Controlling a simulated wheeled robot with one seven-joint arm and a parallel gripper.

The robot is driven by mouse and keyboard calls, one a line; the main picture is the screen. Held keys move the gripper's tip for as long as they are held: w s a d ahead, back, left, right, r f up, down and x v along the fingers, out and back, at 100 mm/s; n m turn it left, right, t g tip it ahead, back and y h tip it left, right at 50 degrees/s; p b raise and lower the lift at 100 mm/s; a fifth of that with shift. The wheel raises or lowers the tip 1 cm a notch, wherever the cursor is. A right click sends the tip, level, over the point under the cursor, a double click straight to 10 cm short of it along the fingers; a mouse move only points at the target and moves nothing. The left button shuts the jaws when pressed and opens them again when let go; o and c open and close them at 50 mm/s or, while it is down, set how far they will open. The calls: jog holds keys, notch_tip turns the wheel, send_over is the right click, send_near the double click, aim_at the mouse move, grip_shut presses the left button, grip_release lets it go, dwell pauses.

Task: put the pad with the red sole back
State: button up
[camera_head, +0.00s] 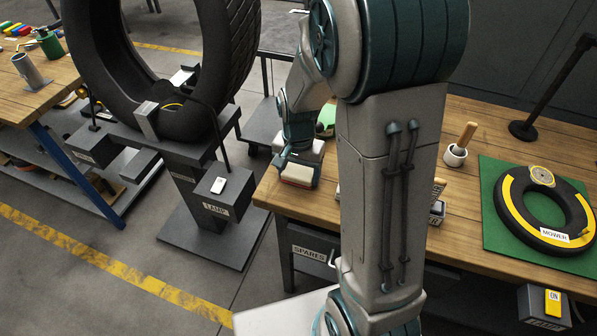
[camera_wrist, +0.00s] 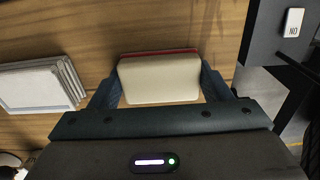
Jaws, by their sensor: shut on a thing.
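My gripper (camera_head: 299,163) is shut on a cream block-shaped pad (camera_head: 297,175) at the left end of the wooden bench (camera_head: 480,125). In the wrist view the pad (camera_wrist: 160,80) sits between the two fingers of my gripper (camera_wrist: 160,88), with a thin red layer, its sole, showing along its far edge. The pad is low over the bench top; I cannot tell whether it touches the wood. My arm hides the middle of the bench in the head view.
A stack of pale square plates (camera_wrist: 42,84) lies left of the pad in the wrist view. A white pot with a wooden handle (camera_head: 455,155) and a tyre marked MOWER (camera_head: 510,210) on a green mat (camera_head: 492,172) are right. A large tyre (camera_head: 90,60) stands left.

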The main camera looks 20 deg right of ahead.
aim_at(298, 171)
jog(key=shift+f, duration=0.2)
jog(key=o, duration=0.9)
jog(key=shift+o, duration=0.2)
jog(key=shift+r, duration=0.1)
notch_tip(298, 171, up, 11)
jog(key=s+r+n+t, duration=0.3)
jog(key=s+n, duration=0.4)
jog(key=s, duration=0.6)
jog(key=shift+s+r, duration=0.3)
jog(key=shift+s, duration=0.1)
